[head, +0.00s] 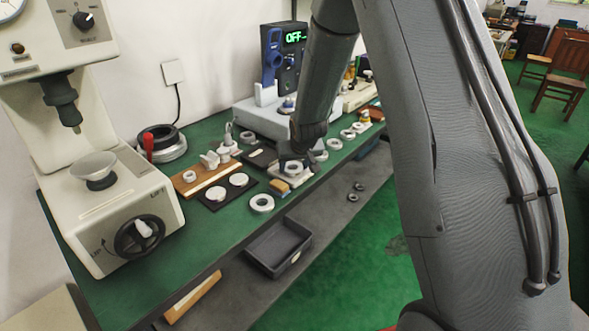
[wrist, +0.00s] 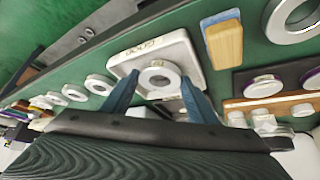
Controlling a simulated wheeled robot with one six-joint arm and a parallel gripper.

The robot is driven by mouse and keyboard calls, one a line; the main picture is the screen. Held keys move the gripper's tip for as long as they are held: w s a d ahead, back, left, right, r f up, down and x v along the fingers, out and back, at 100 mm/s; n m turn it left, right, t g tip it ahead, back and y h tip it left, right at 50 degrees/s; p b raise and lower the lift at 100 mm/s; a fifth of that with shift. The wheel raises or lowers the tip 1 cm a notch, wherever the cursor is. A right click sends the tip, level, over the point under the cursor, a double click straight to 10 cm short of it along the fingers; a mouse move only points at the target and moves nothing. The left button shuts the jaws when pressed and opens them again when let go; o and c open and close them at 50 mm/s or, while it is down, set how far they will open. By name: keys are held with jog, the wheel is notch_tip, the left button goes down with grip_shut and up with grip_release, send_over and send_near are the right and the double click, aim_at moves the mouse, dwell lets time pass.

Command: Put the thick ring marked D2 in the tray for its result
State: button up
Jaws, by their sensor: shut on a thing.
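A grey metal ring (wrist: 159,91) sits between the blue fingertips of my gripper (wrist: 160,81) in the wrist view. My gripper is shut on it by its outer sides. The ring is over a pale square tray (wrist: 180,52), whose edge label seems to read GOOD, upside down. I cannot tell whether the ring touches the tray floor. In the head view my gripper (head: 296,154) points down at the ring (head: 291,174) and tray (head: 304,180) near the bench's front edge, and my arm partly covers this area.
A wood-and-blue block (wrist: 227,45) and a large ring (head: 262,204) lie beside the tray. Several loose rings, one of them here (wrist: 100,84), lie on the other side. A dark mat with pale discs (head: 218,206) is close by. A black bin (head: 263,262) stands below the bench.

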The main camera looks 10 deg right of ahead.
jog(key=shift+f, duration=0.15)
jog(key=shift+f, duration=0.1)
jog(key=o, duration=1.4)
jog(key=shift+o, duration=0.2)
jog(key=shift+r, duration=0.4)
jog(key=p+v, duration=0.3)
jog(key=v, duration=0.7)
jog(key=s+r+g, duration=0.2)
jog(key=s, duration=1.2)
jog(key=s+r+g, duration=0.1)
jog(key=s+g, duration=0.2)
jog(key=s, duration=1.2)
jog(key=shift+d+r, duration=0.15)
jog(key=shift+r, duration=0.2)
